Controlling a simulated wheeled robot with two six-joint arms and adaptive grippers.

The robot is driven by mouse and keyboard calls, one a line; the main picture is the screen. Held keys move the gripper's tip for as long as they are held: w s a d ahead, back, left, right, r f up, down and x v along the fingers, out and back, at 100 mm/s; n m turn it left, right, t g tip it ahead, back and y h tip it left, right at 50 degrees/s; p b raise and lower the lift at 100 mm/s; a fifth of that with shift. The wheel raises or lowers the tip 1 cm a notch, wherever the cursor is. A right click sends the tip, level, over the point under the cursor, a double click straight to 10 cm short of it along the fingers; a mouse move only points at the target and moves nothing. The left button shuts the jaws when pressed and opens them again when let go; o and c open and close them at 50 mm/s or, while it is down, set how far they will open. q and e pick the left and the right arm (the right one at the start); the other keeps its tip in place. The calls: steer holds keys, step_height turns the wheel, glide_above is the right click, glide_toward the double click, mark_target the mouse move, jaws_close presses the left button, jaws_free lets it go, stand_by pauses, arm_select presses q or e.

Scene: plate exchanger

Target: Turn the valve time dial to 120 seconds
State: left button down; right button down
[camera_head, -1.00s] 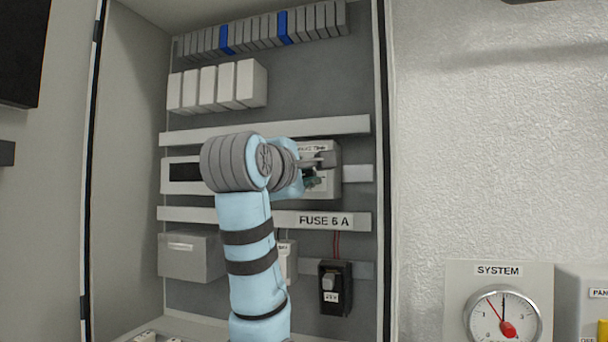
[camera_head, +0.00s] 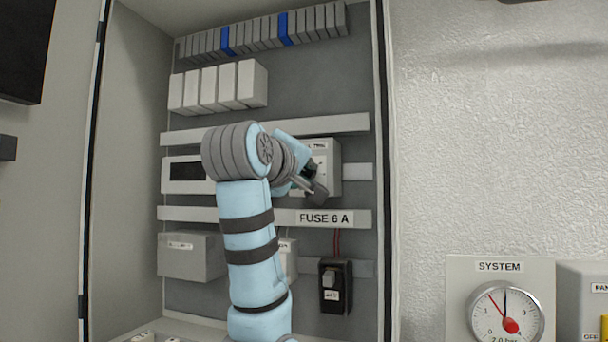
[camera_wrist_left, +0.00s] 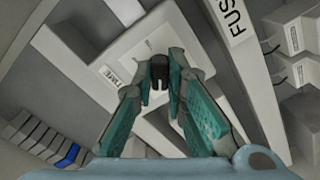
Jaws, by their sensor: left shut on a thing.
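The valve time box (camera_head: 327,159) is a pale box mounted in the open cabinet, right of centre. In the head view its front is partly covered by my left gripper (camera_head: 313,191). In the left wrist view the box face (camera_wrist_left: 132,56) shows a label reading time (camera_wrist_left: 110,75). My left gripper, also in the wrist view (camera_wrist_left: 158,75), has its fingers closed around a small dark dial knob (camera_wrist_left: 158,73) at the box face. The dial's scale and its reading cannot be made out. My right gripper is not in view.
A rail labelled FUSE 6 A (camera_head: 325,219) runs just below the box. A black fuse unit (camera_head: 335,287) hangs under it. A row of white modules (camera_head: 218,86) sits above. A SYSTEM gauge (camera_head: 505,316) is on the wall at right.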

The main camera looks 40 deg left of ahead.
arm_select(q)
steer(key=m, duration=0.5)
steer(key=shift+r+b, duration=0.1)
steer(key=shift+b, duration=0.25)
steer(key=m, duration=0.6)
steer(key=shift+m+b, duration=0.3)
steer(key=shift+m, duration=0.1)
steer(key=m, duration=0.4)
steer(key=shift+m, duration=2.4)
steer(key=c, duration=1.7)
jaws_free()
steer(key=shift+o, duration=0.5)
steer(key=shift+w, duration=0.1)
